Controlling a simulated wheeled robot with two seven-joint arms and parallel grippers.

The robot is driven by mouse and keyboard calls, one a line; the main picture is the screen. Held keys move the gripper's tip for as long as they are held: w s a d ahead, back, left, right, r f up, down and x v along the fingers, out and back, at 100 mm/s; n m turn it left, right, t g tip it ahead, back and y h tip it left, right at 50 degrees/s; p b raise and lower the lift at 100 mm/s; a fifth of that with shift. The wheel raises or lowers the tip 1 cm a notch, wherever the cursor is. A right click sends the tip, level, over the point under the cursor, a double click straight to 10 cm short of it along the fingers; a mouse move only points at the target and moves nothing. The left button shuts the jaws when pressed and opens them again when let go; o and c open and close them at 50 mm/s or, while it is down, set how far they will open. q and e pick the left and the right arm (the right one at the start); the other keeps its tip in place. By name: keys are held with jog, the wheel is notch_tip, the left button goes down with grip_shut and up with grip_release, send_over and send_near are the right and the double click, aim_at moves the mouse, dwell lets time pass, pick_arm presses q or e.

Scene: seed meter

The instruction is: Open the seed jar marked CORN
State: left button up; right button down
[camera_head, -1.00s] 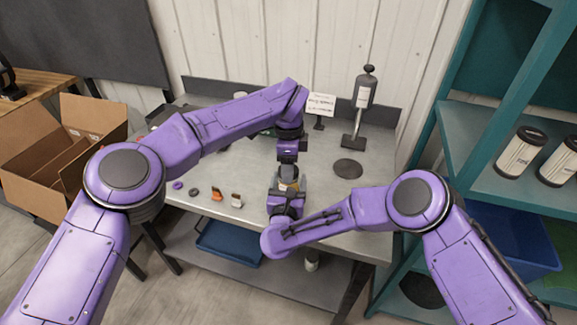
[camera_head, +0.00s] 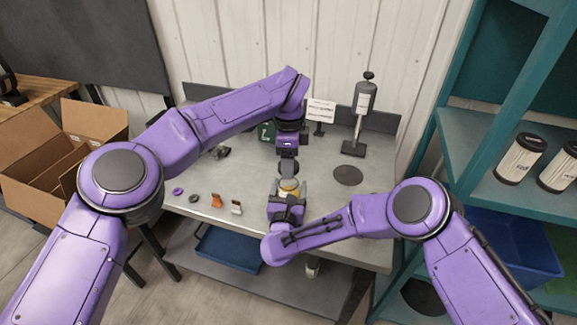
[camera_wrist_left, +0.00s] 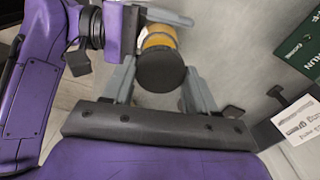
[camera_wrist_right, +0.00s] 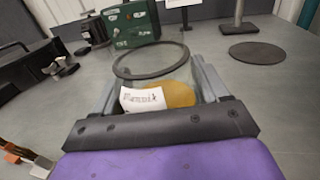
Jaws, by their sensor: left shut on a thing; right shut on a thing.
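A clear jar (camera_head: 288,187) with yellow contents stands near the table's front edge. In the right wrist view the jar (camera_wrist_right: 180,94) sits between the fingers of my right gripper (camera_head: 288,200), which is shut on it. Its white label (camera_wrist_right: 142,98) has handwriting that I cannot read surely. A dark ring at the jar's top looks like its open rim. My left gripper (camera_head: 287,164) is above the jar, pointing down. In the left wrist view a round black lid (camera_wrist_left: 160,69) is between its fingers, with the jar (camera_wrist_left: 158,36) beyond. The left gripper is shut on the lid, which looks apart from the jar.
A dispenser on a stand (camera_head: 361,110) and a dark round pad (camera_head: 347,174) are on the right of the table. A green box (camera_head: 266,132) and a white sign (camera_head: 321,110) stand behind. Small parts, including an orange one (camera_head: 217,199), lie at the front left.

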pick_arm(q)
jog(key=shift+r, duration=0.95)
pick_arm(e)
grip_release()
